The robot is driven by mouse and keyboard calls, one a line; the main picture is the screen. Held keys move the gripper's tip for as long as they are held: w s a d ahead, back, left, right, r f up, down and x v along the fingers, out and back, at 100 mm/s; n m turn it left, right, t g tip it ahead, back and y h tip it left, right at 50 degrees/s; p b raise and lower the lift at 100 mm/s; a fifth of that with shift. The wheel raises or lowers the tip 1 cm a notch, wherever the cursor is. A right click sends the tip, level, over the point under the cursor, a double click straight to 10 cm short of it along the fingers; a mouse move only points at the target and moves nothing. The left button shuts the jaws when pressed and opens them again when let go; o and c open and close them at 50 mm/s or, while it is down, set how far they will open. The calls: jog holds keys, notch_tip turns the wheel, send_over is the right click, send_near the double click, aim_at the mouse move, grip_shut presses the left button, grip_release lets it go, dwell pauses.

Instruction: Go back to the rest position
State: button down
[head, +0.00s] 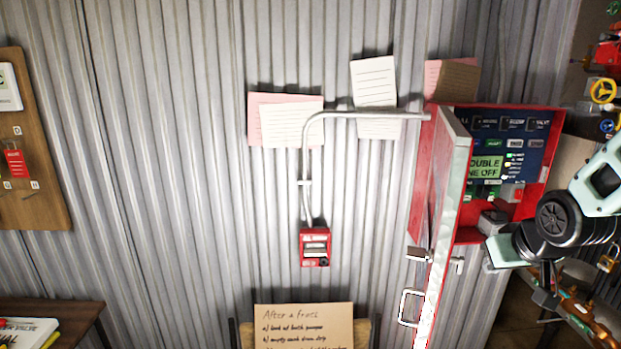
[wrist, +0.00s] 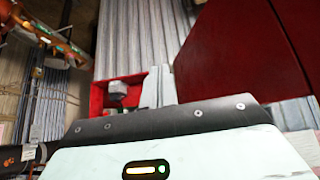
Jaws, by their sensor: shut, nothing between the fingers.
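In the wrist view my pale gripper housing with a lit strip fills the bottom. The red cabinet (head: 470,236) hangs on the corrugated wall with its door (head: 445,190) swung open toward me. Inside is a dark blue panel (head: 510,125) with a green display (head: 485,167).
A grey conduit (head: 370,114) runs to a small red wall box (head: 315,247). Pipes and a yellow valve wheel (head: 603,91) crowd the right. A cardboard sign (head: 303,325) stands low in the middle; a wooden table (head: 75,312) is at lower left.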

jog(key=s+a+f+g, duration=0.15)
jog(key=s+g, duration=0.25)
jog(key=s, duration=0.8)
jog(key=s+a+r+n+g, duration=0.1)
jog(key=s+a+n, duration=0.2)
jog(key=s+a, duration=0.4)
jog(key=s+a+r+n+g, duration=0.1)
jog(key=s+a+n, duration=0.3)
jog(key=a, duration=0.8)
jog(key=s+g, duration=0.1)
jog(key=s, duration=0.1)
jog(key=shift+s+y, duration=0.4)
jog(key=shift+a+r, duration=0.1)
jog(key=shift+a, duration=0.05)
